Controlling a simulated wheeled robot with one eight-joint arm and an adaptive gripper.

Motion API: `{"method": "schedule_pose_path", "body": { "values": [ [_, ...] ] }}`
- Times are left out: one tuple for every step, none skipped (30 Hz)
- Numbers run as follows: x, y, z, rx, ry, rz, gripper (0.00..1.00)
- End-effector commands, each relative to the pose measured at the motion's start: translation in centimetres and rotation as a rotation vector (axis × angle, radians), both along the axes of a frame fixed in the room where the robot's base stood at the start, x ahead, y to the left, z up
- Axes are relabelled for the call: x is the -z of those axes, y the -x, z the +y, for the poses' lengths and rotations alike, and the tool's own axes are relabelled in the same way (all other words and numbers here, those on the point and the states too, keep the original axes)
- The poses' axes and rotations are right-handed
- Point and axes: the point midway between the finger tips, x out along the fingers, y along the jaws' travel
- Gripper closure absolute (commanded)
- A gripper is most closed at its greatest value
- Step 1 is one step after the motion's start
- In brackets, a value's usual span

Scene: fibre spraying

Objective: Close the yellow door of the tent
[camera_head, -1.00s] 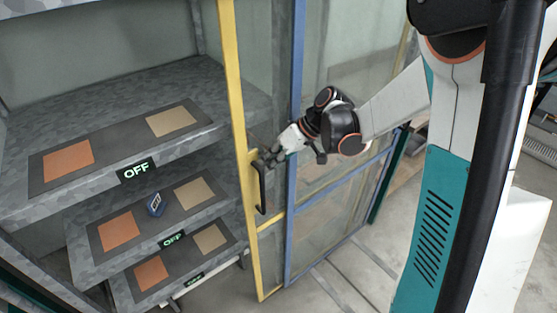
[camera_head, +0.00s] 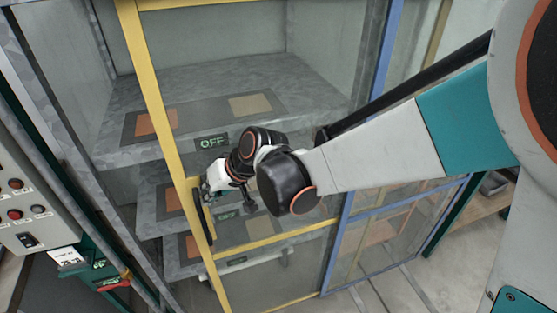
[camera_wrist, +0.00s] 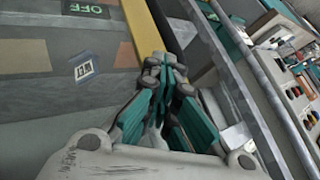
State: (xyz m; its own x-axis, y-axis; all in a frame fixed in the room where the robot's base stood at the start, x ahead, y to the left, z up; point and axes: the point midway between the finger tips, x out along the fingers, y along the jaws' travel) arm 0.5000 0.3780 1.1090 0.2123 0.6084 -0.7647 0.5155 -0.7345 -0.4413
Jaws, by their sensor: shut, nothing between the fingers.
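The yellow door (camera_head: 160,105) of the tent stands in front of the shelves in the head view, its glass showing them behind it. It is partly open, with a gap between its left edge and the tent's left post. Its black handle (camera_head: 203,215) is on the yellow frame at the left edge. My gripper (camera_head: 208,190) is at the frame beside the handle; I cannot tell whether it touches. In the wrist view my gripper (camera_wrist: 165,68) is shut and empty, with the yellow frame (camera_wrist: 142,30) just beyond its fingertips.
The blue-framed door (camera_head: 384,65) is at the right. Shelves (camera_head: 215,85) with orange and tan patches and OFF signs are behind the glass. A control box (camera_head: 25,205) with buttons and a green case (camera_head: 95,265) stand at the left.

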Motion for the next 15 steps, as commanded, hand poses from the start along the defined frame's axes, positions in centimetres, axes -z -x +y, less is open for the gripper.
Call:
{"method": "schedule_pose_path", "body": {
  "values": [
    [0.0,1.0,2.1,-0.012,0.001,-0.001,1.0],
    [0.0,1.3,3.2,-0.013,0.0,-0.001,1.0],
    [0.0,1.6,4.5,-0.013,0.0,-0.001,1.0],
    [0.0,1.9,5.5,-0.012,0.0,-0.002,1.0],
    [-0.1,2.2,6.5,-0.013,0.0,-0.001,1.0],
    [0.0,2.6,7.7,-0.012,0.001,-0.001,1.0],
    [-0.1,2.9,8.5,-0.011,0.0,-0.001,1.0],
    [-0.1,3.2,9.4,-0.011,-0.001,-0.001,1.0],
    [-0.1,3.6,10.4,-0.011,0.0,0.0,1.0],
    [-0.1,3.8,11.2,-0.011,0.0,-0.001,1.0],
    [-0.1,4.1,11.9,-0.01,0.0,0.0,1.0],
    [-0.1,4.4,12.8,-0.01,0.0,-0.002,1.0],
    [-0.1,4.6,13.4,-0.01,0.0,-0.001,1.0],
    [-0.1,4.9,14.0,-0.01,0.0,0.0,1.0],
    [-0.1,5.1,14.7,-0.009,0.0,0.0,1.0]
  ]
}}
